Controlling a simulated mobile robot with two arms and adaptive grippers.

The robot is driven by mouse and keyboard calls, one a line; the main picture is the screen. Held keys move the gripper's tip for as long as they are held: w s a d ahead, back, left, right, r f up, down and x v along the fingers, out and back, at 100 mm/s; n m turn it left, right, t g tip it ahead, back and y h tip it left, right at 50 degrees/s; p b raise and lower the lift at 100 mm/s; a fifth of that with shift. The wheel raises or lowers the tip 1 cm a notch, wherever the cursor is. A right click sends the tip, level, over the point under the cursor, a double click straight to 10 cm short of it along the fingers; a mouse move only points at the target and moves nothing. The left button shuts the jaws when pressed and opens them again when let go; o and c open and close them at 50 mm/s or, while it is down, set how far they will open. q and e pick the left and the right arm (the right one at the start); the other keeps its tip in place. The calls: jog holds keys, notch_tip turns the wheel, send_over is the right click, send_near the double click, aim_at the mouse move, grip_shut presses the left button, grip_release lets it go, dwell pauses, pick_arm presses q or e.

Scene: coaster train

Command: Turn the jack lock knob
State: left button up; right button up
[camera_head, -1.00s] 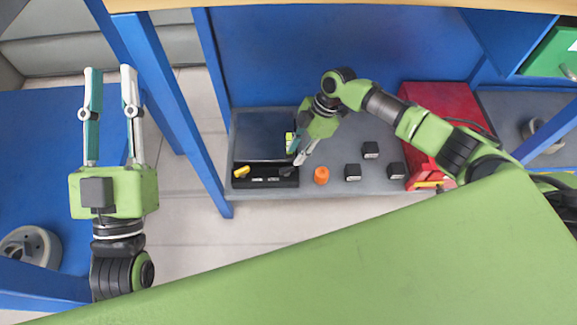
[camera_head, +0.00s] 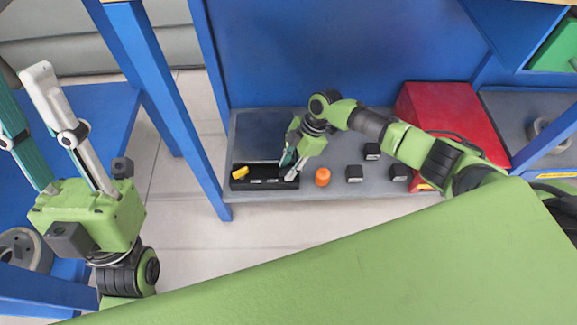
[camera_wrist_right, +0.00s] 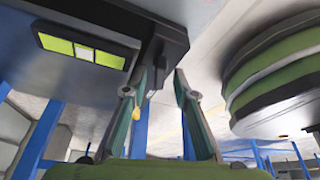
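The black control strip (camera_head: 262,184) lies along the front left of the grey console, with a yellow knob (camera_head: 240,172) at its left end. My right gripper (camera_head: 286,169) is at the strip's right end, fingers pointing down at it, and hides the dark knob there. In the right wrist view the fingertips (camera_wrist_right: 166,72) are apart, close to the underside of a black housing (camera_wrist_right: 172,35); I cannot tell whether they touch the knob. I cannot tell which knob is the jack lock. My left gripper (camera_head: 18,85) is open and empty at the far left, one finger partly cut off.
An orange cylinder (camera_head: 322,177) and several small black blocks (camera_head: 354,173) stand right of the strip. A red box (camera_head: 450,112) is farther right. Blue posts (camera_head: 212,110) and a blue back panel (camera_head: 330,50) frame the console.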

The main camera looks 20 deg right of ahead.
grip_shut()
